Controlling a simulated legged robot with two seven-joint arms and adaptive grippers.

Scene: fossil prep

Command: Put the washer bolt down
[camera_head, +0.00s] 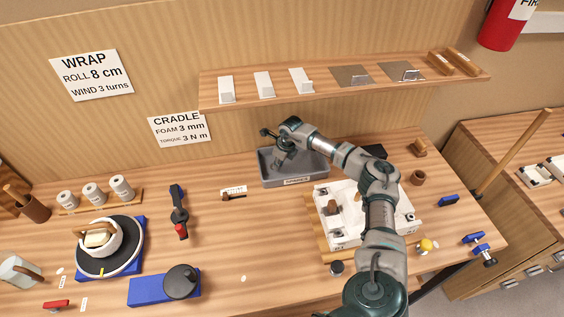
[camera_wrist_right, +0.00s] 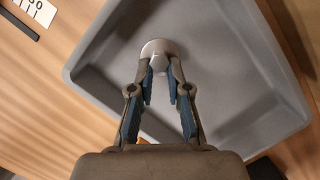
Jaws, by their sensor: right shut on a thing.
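The washer bolt (camera_wrist_right: 161,48) shows in the right wrist view as a pale round disc with a shank between the fingertips. My right gripper (camera_wrist_right: 160,82) is shut on it. The grey tray (camera_wrist_right: 225,60) lies beneath the bolt in that view. In the head view my right gripper (camera_head: 281,152) points down at the left part of the labelled grey tray (camera_head: 310,172). The bolt cannot be made out there, and its gap to the tray floor is unclear. My left gripper is not in view.
A white cradle board (camera_head: 345,238) stands just right of and in front of the tray. A shelf (camera_head: 330,91) with blocks hangs above and behind. The table between the tool and the red-tipped clamp (camera_head: 180,215) is clear.

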